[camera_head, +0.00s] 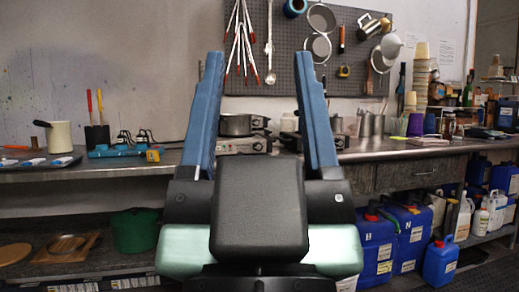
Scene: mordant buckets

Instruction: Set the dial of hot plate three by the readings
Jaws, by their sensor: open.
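I cannot tell which hot plate is number three, and no dial or reading is legible. My gripper (257,60) is open and empty. Its two blue fingers point up in the picture, in front of the bench, and hide parts of it.
On the bench at left are a cream pot (58,136), a blue power strip (116,151) and a tray (40,161). Cups and jars crowd the right. Blue canisters (376,245) stand below. A pegboard (300,88) of tools hangs behind.

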